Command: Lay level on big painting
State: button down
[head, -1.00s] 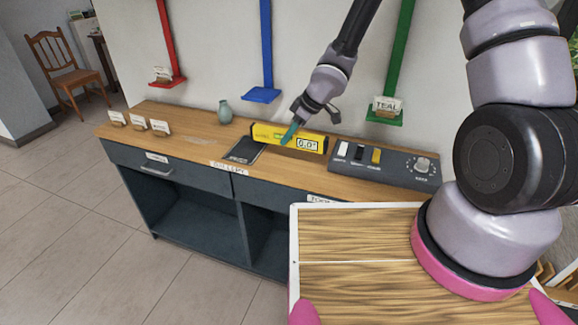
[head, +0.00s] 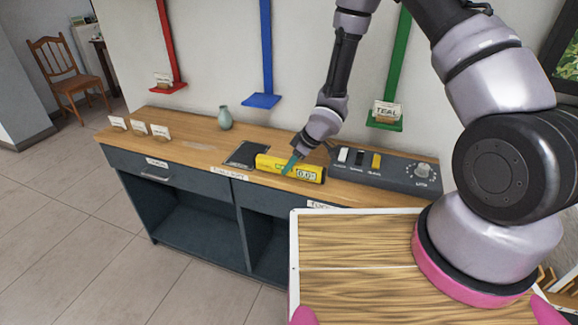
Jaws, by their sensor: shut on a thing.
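The yellow level (head: 265,163) with a small digital readout is at the middle of the wooden counter, in the head view. My gripper (head: 290,164), with teal fingertips, is shut on it near its middle and covers part of its face. The level lies roughly lengthwise along the counter; whether it touches the counter or hangs just above it I cannot tell. A dark-framed picture (head: 566,55) is cut off at the upper right edge; whether it is the big painting I cannot tell.
The counter (head: 190,150) carries a black pad (head: 243,154), a grey switch box (head: 395,172), a green vase (head: 225,118) and several small cards. Red, blue (head: 262,101) and green wall brackets stand behind. Floor (head: 100,230) is clear at the left.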

jog(key=shift+f, duration=0.15)
jog(key=c, duration=1)
grip_release()
jog(key=shift+f, duration=0.1)
jog(key=o, duration=0.4)
jog(key=v, duration=1.1)
jog(key=shift+w+d+f, duration=0.1)
jog(key=shift+w+d, duration=0.05)
jog(key=shift+w, duration=0.05)
